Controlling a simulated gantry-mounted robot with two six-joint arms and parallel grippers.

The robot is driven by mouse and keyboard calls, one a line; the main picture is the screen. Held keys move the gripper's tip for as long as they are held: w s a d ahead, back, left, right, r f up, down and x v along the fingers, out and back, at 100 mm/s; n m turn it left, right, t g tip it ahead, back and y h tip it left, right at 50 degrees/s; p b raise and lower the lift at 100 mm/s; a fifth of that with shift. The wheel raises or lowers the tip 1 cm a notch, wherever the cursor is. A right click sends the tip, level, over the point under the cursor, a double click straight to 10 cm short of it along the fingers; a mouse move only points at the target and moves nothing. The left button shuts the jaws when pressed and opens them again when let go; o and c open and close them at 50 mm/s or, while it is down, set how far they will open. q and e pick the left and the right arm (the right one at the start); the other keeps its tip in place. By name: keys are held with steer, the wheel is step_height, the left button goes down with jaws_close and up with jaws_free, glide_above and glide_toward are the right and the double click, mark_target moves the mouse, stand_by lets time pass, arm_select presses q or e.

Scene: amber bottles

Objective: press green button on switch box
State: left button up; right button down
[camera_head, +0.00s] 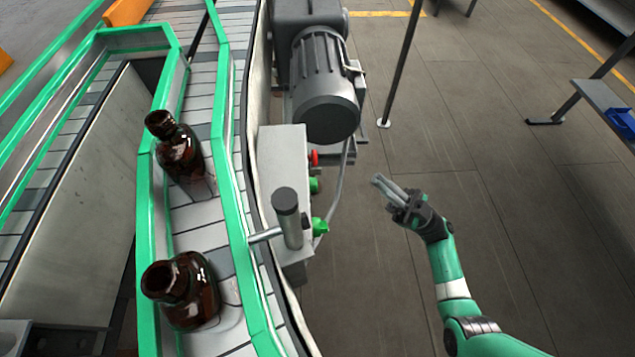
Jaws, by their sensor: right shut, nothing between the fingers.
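The switch box (281,163) is a grey box on the side of the conveyor, below the motor. On its right face sit a red button (314,158) and, just below it, a green button (315,185). A green knob (320,227) shows lower down, near a dark-topped cylinder on a bracket. My right gripper (376,180) is to the right of the box, with clear space between its fingertips and the green button. Its fingers are together, empty, and point left toward the box. My left gripper is not in view.
Two amber bottles (180,150) (183,291) stand on the conveyor (196,213) between green rails. A grey motor (323,85) is above the box, and a grey cable runs down beside the buttons. The floor around my right arm is clear.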

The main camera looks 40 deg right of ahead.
steer(key=w+a, duration=0.4)
steer(key=a, duration=0.3)
steer(key=shift+w, duration=0.4)
steer(key=shift+a, duration=0.15)
stand_by(1.6)
steer(key=shift+w+a+b, duration=0.25)
steer(key=shift+b, duration=0.05)
steer(key=shift+w+a, duration=0.25)
steer(key=shift+a, duration=0.15)
stand_by(0.9)
steer(key=shift+d, duration=0.1)
steer(key=shift+s+d, duration=0.5)
steer(key=shift+d, duration=0.1)
steer(key=shift+s+d, duration=0.7)
steer(key=shift+d, duration=0.35)
steer(key=shift+s+d, duration=0.7)
steer(key=shift+d, duration=0.35)
